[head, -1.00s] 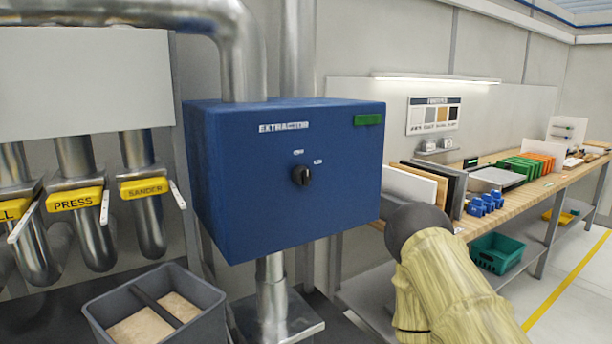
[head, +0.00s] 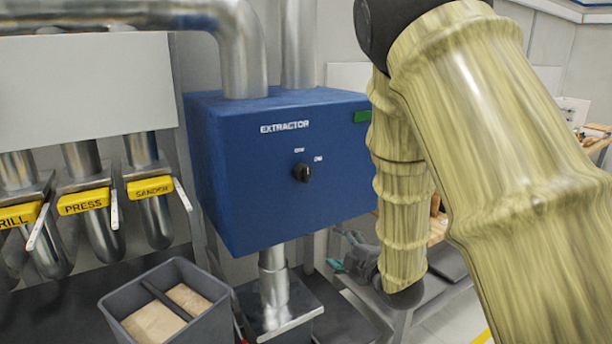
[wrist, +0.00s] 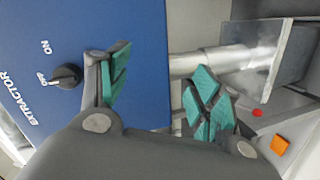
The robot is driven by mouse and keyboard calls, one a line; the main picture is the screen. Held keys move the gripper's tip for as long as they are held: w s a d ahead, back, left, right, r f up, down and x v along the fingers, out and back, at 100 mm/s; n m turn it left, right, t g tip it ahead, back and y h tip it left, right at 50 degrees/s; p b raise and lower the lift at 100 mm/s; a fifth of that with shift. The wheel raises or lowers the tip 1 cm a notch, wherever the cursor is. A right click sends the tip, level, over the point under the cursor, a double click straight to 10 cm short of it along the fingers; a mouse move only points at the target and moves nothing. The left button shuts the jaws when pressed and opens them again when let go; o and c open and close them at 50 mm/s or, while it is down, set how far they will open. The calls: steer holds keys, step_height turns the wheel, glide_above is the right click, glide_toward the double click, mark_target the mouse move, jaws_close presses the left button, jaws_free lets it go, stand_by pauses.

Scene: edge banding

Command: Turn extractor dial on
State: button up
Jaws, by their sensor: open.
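The extractor dial (head: 301,173) is a small black knob on the front of the blue extractor box (head: 245,190). OFF is printed above it and ON to its upper right; its pointer appears to face OFF. In the wrist view the dial (wrist: 67,76) sits left of the fingers. My gripper (head: 343,250) is low and right of the box in the head view, partly hidden by my arm. In the wrist view my gripper (wrist: 160,82) is open and empty, its teal-padded fingers spread apart. One finger overlaps the box's face beside the dial, without visibly touching the dial.
Metal ducts (head: 240,60) rise from the box, and a metal post (head: 274,275) stands beneath it. Yellow-labelled gates, including PRESS (head: 84,201), are at left. A grey bin (head: 120,310) stands below. The space before the dial is clear.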

mark_target(308, 176)
steer(key=w+a+r+n+t+y+p, duration=0.1)
steer(key=a+r+n, duration=0.15)
steer(key=r, duration=0.55)
steer(key=w+a+r+n+y, duration=0.1)
steer(key=r+n+y, duration=0.15)
steer(key=r, duration=0.55)
steer(key=shift+h, duration=0.35)
steer(key=p+x, duration=0.4)
steer(key=x, duration=0.6)
steer(key=shift+w+r, duration=0.1)
steer(key=shift+w, duration=0.25)
steer(key=c, duration=1)
